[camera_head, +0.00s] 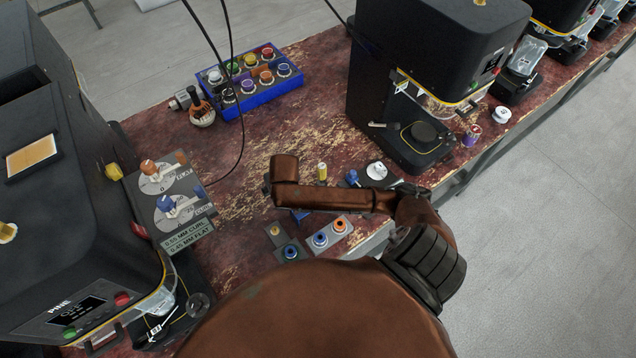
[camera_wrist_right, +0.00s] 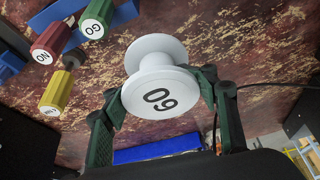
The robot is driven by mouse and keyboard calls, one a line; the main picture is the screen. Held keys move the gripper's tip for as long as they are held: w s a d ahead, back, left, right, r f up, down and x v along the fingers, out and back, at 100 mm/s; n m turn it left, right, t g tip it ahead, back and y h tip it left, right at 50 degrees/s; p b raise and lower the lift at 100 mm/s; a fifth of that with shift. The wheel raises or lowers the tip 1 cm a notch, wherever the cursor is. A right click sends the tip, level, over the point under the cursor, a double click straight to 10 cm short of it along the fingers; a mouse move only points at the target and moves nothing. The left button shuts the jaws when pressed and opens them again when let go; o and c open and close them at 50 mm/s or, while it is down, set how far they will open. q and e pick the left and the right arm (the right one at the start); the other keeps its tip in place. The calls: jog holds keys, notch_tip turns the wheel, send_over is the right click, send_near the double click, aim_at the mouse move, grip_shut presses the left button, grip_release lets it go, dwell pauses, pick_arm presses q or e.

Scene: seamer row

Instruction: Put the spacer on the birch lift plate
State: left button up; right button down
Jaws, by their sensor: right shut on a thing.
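My right gripper (camera_wrist_right: 163,92) is shut on a white spool-shaped spacer (camera_wrist_right: 160,90). Its wide end, facing the right wrist camera, bears a number that reads 60 upside down. In the head view my right arm hides the gripper and the spacer. The round dark lift plate (camera_head: 422,131) sits low in the front of the black machine (camera_head: 432,60) at the upper middle, with nothing seen on it. I cannot read a name on this machine. My left gripper is out of view.
A machine marked PINE (camera_head: 62,307) stands at left. Red (camera_wrist_right: 52,40), green (camera_wrist_right: 97,18) and yellow (camera_wrist_right: 56,93) gauges are near the held spacer. A white round piece (camera_head: 377,170) stands before the black machine.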

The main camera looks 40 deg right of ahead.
jog(key=shift+m+h, duration=0.3)
jog(key=shift+m, duration=0.4)
jog(key=d+f, duration=0.1)
jog(key=f, duration=0.1)
jog(key=d+f, duration=0.2)
jog(key=d+f+b, duration=0.1)
jog(key=f, duration=0.1)
jog(key=shift+w+d+f, duration=0.3)
notch_tip(320, 180, down, 2)
jog(key=shift+f, duration=0.1)
notch_tip(320, 180, down, 2)
jog(key=shift+a+f+b, duration=0.1)
jog(key=shift+f+b, duration=0.05)
jog(key=shift+b, duration=0.25)
jog(key=shift+f, duration=0.4)
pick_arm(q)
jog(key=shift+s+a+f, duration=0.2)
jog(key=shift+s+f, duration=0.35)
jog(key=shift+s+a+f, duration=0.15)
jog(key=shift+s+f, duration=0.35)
pick_arm(e)
jog(key=c, duration=1.4)
grip_release()
jog(key=shift+f, duration=0.1)
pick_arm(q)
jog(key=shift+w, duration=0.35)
pick_arm(e)
jog(key=o, duration=0.6)
